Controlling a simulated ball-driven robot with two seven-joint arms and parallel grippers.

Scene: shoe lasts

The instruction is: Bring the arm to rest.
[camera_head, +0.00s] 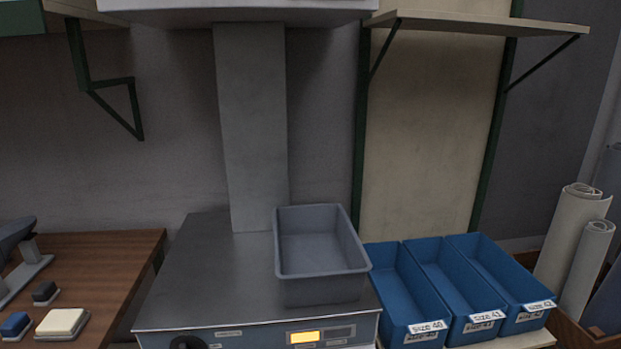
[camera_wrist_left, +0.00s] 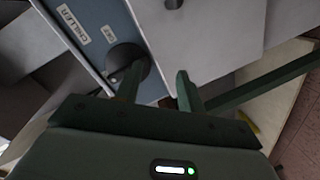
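My left gripper (camera_wrist_left: 157,80) shows only in the left wrist view. Its two dark green fingers are apart, with nothing held between them. Beyond the fingers is a blue-grey panel (camera_wrist_left: 88,48) with a label reading "CHILLER" and a dark round knob (camera_wrist_left: 116,56). The left finger overlaps the knob in the picture; I cannot tell whether they touch. Neither gripper shows in the head view, and my right gripper is in no view.
A grey bin (camera_head: 322,275) sits empty on the metal machine (camera_head: 195,270). Blue bins (camera_head: 385,285) labelled by size stand to its right. A wooden bench (camera_head: 110,257) at the left holds small blocks. Shelves (camera_head: 480,25) hang above; pale rolls (camera_head: 568,240) stand far right.

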